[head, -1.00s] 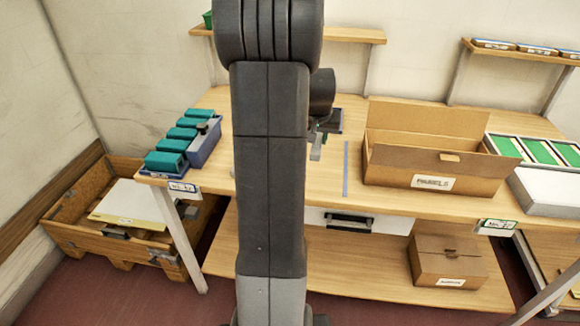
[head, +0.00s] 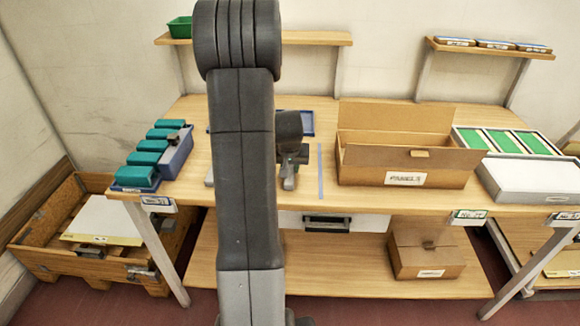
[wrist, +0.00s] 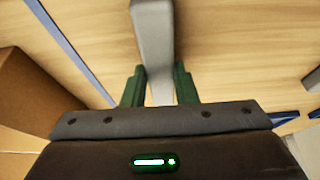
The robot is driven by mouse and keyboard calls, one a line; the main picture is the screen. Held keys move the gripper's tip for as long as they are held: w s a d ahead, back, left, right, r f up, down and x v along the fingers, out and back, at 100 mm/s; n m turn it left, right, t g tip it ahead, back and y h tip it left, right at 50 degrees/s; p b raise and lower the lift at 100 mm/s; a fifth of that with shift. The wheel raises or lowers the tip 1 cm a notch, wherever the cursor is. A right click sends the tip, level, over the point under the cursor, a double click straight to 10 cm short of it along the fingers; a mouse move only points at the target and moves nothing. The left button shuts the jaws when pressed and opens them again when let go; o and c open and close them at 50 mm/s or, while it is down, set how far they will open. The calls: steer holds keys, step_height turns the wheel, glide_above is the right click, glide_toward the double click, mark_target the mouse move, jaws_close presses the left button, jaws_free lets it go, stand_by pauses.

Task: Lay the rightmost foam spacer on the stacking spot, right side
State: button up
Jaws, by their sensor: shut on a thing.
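My gripper (wrist: 158,88) has green fingers on both sides of a long grey bar (wrist: 153,40), which looks like a foam spacer, and is shut on it. In the head view my gripper (head: 289,172) is over the middle of the table, left of the blue tape line (head: 320,172), and my arm hides part of the area. A second pale grey piece (head: 209,176) shows just left of my arm, mostly hidden; a pale edge (wrist: 312,79) is at the wrist view's right. Behind my gripper is a blue-edged flat item (head: 308,124); I cannot tell whether it is the stacking spot.
An open cardboard box (head: 404,178) stands right of the tape line. A blue bin (head: 176,153) and several teal blocks (head: 145,158) are at the left. Green panels (head: 500,141) and a white box (head: 525,180) are at the right. Bare wood lies around the tape.

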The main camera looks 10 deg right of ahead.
steer(key=o, duration=0.9)
steer(key=shift+f, duration=0.1)
steer(key=shift+o, duration=0.2)
steer(key=shift+r+p, duration=0.3)
steer(key=v, duration=1.2)
steer(key=shift+b, duration=0.35)
steer(key=shift+s+f, duration=0.1)
steer(key=shift+f, duration=0.05)
